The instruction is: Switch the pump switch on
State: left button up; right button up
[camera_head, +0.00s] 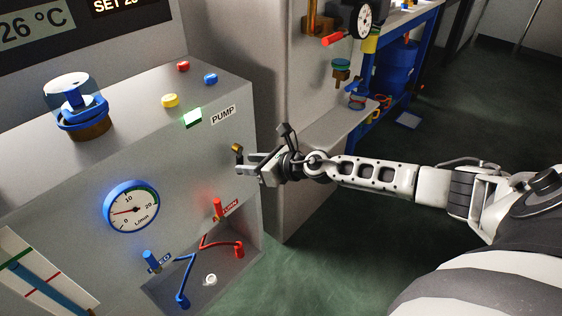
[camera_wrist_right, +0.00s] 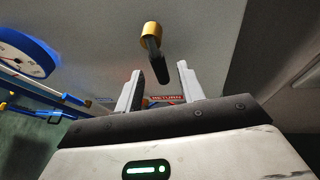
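The pump switch (camera_head: 237,148) is a small brass collar with a dark lever on the front of the grey cabinet, below the PUMP label (camera_head: 223,114). In the right wrist view its dark lever (camera_wrist_right: 156,62) slants down from the brass collar. My right gripper (camera_head: 243,164) is just below the switch. In the wrist view the two fingers of this gripper (camera_wrist_right: 159,74) are apart, with the lever's tip near the gap between them. I cannot tell whether they touch it. A green lamp (camera_head: 193,118) beside the label is lit. My left gripper is out of view.
The cabinet front carries a blue-rimmed flow gauge (camera_head: 131,207). Red and blue valve handles and pipes (camera_head: 205,243) sit in a recess below the switch. Red, blue and yellow buttons (camera_head: 171,100) are on the sloping top. The floor to the right is mostly open.

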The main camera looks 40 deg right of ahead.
pick_arm(q)
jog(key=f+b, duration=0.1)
jog(key=b, duration=0.2)
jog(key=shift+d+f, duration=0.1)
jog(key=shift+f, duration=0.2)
pick_arm(e)
jog(key=v, duration=1.2)
jog(key=shift+a, duration=0.1)
pick_arm(q)
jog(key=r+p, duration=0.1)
jog(key=p, duration=0.3)
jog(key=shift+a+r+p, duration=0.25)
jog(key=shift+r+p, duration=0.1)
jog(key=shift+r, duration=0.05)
pick_arm(e)
jog(key=s+a+f+n+h, duration=0.1)
jog(key=s+a+n, duration=0.4)
jog(key=n, duration=0.6)
jog(key=s+a+f+n+g+h, duration=0.1)
jog(key=s+a+f+n, duration=0.3)
jog(key=a+n, duration=0.3)
jog(key=s+a+f+n+h, duration=0.1)
jog(key=s+a+n, duration=0.5)
jog(key=n, duration=0.9)
jog(key=shift+s+f+n+g, duration=0.25)
jog(key=shift+f+n+g, duration=0.05)
jog(key=shift+f, duration=0.4)
